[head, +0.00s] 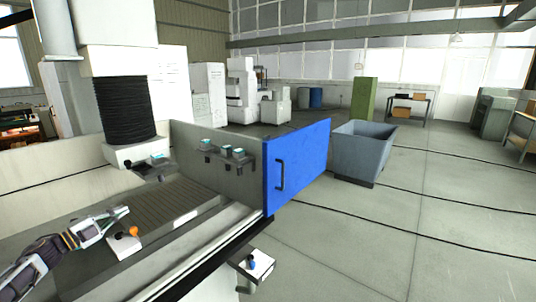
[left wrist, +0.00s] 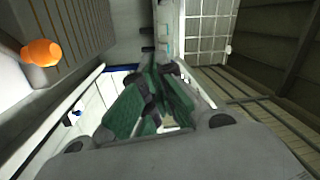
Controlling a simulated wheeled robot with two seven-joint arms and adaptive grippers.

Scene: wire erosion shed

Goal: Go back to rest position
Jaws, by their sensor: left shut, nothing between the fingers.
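My left gripper (head: 121,215) is shut and empty. It is at the lower left of the head view, above the near end of the machine's bed. An orange knob (head: 133,232) on a pale block lies just beyond and below its fingertips, apart from them as far as I can tell. In the left wrist view the green-padded fingers (left wrist: 160,80) are together, and the orange knob (left wrist: 41,52) is at the upper left, clear of them. My right gripper is in neither view.
The machine's slatted bed (head: 165,207) is beside my left arm. A blue door panel (head: 298,165) with a dark handle stands at its right end. A small shelf (head: 257,265) juts out in front. A grey bin (head: 362,150) stands beyond. The floor at right is open.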

